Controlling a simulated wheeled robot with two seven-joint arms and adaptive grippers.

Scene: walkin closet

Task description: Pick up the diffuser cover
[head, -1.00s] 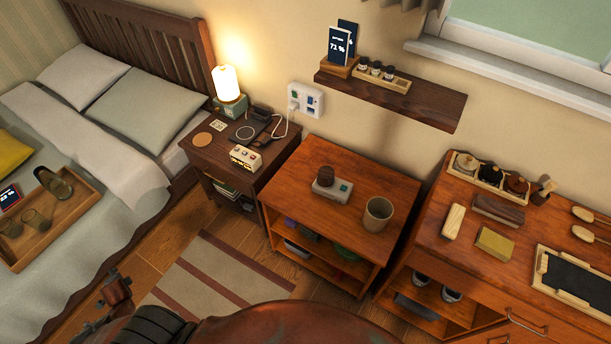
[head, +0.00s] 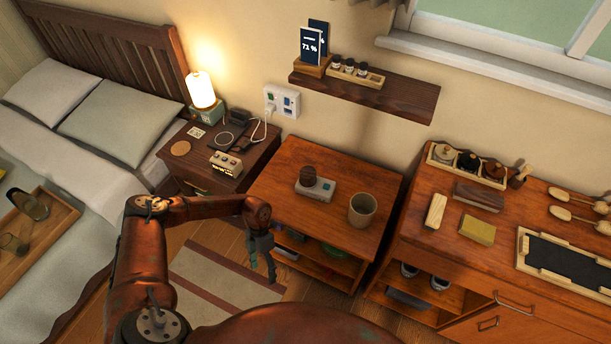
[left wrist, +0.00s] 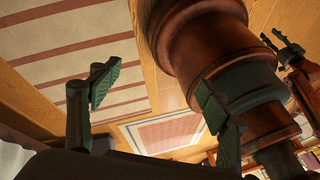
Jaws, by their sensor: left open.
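The diffuser cover looks to be the small dark brown rounded cap (head: 308,175) on a pale grey device, the diffuser base (head: 318,190). The base stands on the orange-brown wooden cabinet (head: 284,165) in the middle of the head view. My left gripper (head: 264,266) is open and empty, in front of the cabinet's left side and apart from the cover. Its two green-black fingers (left wrist: 158,105) stand wide apart in the left wrist view, with nothing between them. What looks like my right gripper (left wrist: 277,42) shows small at that view's right edge. The cover is not in that view.
A beige cup (head: 362,209) stands right of the diffuser. The nightstand (head: 213,178) with a lamp (head: 203,92) is at the left. A dark wall shelf (head: 410,102) hangs above. A right-hand cabinet (head: 415,262) holds brushes and blocks. A striped rug (head: 215,288) covers the floor.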

